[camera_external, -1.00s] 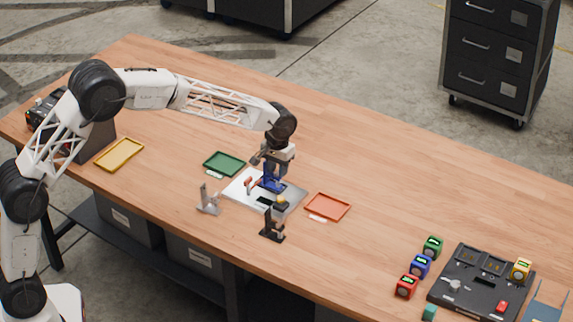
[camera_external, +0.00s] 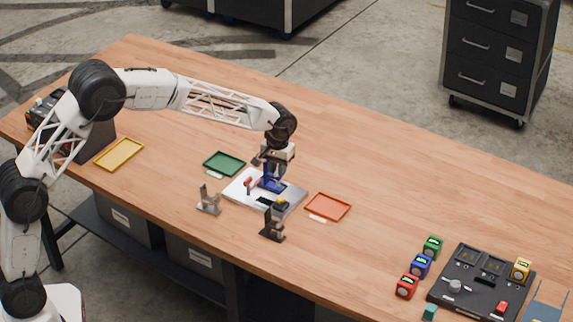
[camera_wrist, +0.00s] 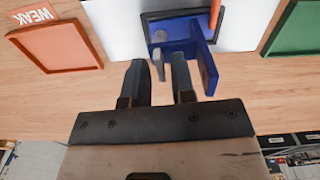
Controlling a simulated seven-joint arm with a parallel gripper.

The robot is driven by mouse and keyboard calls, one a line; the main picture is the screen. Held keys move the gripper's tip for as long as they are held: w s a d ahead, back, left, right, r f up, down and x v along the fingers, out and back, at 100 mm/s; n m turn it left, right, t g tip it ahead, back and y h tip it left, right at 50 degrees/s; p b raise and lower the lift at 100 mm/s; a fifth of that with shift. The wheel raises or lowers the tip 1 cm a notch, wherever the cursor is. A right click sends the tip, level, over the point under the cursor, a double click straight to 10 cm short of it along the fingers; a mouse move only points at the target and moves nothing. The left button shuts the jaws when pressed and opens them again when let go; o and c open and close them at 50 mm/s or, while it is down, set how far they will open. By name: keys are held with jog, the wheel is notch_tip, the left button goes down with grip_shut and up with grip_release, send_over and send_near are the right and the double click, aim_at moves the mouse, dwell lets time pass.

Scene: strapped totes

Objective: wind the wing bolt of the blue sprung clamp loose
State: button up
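The blue sprung clamp (camera_external: 272,186) stands on a pale plate (camera_external: 240,193) in the middle of the table, partly hidden by my gripper in the external view. In the wrist view the blue clamp (camera_wrist: 207,68) is at the top centre, with a grey winged piece, seemingly its wing bolt (camera_wrist: 158,62), on its near side. My gripper (camera_wrist: 159,62) has its two dark fingers apart, one on each side of the grey piece in the picture. I see gaps beside it; contact cannot be told. In the external view my gripper (camera_external: 270,170) is just above the clamp.
An orange-red piece (camera_external: 248,183) and a black-and-yellow piece (camera_external: 281,204) are also on the plate. A grey bracket (camera_external: 209,201) and a black one (camera_external: 272,227) stand in front. Green (camera_external: 224,163) and orange (camera_external: 328,207) trays flank the plate. The table behind is clear.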

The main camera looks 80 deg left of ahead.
jog(key=shift+o, duration=0.6)
jog(key=shift+r, duration=0.1)
jog(key=shift+r, duration=3.75)
jog(key=shift+r, duration=0.1)
